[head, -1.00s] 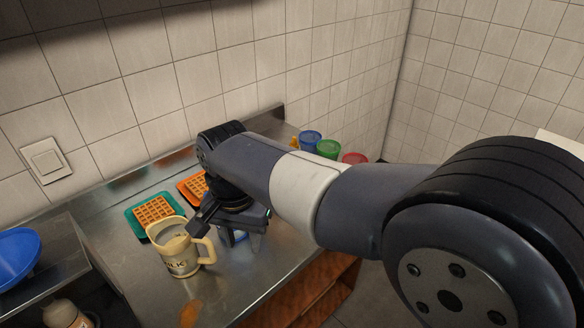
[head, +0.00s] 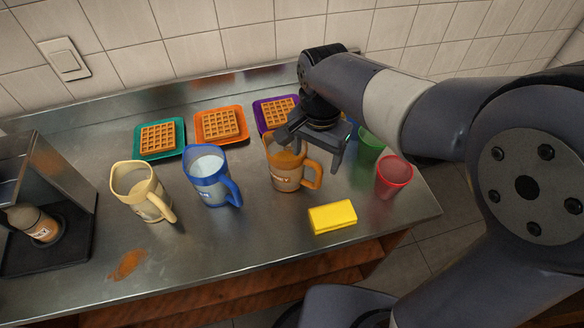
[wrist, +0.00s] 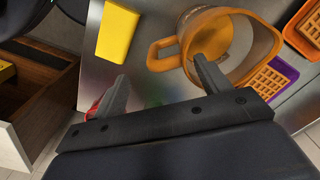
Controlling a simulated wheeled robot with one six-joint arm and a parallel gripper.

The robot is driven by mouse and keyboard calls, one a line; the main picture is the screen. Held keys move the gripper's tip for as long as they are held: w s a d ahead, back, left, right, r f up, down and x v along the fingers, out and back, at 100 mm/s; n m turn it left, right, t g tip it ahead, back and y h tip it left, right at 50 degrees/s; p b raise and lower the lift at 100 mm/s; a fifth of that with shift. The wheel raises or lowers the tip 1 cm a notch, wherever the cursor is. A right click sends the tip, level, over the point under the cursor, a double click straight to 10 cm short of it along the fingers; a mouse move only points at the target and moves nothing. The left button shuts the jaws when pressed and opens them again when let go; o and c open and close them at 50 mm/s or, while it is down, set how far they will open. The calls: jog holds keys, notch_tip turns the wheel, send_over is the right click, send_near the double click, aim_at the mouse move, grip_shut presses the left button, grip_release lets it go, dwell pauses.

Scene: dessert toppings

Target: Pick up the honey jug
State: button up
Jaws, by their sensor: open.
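The honey jug (head: 285,178) is an orange-rimmed jug with an orange handle, standing upright on the steel counter. Its label is only partly readable. My gripper (head: 315,157) is open above and to the right of the jug in the head view, partly covering its rim. In the wrist view the honey jug (wrist: 222,45) appears at upper right with its handle toward the left. One finger of my gripper (wrist: 160,85) overlaps the jug's rim there, and the other finger is beyond the handle's side. I cannot tell whether a finger touches the jug.
A blue jug (head: 213,180) and a cream jug (head: 141,192) stand to the left. A yellow sponge (head: 332,217) lies in front; red (head: 394,177) and green (head: 370,146) cups stand right. Waffles on teal (head: 140,153), orange (head: 240,138) and purple (head: 262,120) trays line the back.

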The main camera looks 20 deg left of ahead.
aim_at(313, 162)
jog(key=shift+w+a+f+p, duration=0.1)
jog(key=shift+f+p, duration=0.15)
jog(key=shift+f, duration=1.2)
jog(key=shift+w+a+f+p, duration=0.1)
jog(key=shift+f+p, duration=0.1)
jog(key=shift+f, duration=1.2)
grip_shut()
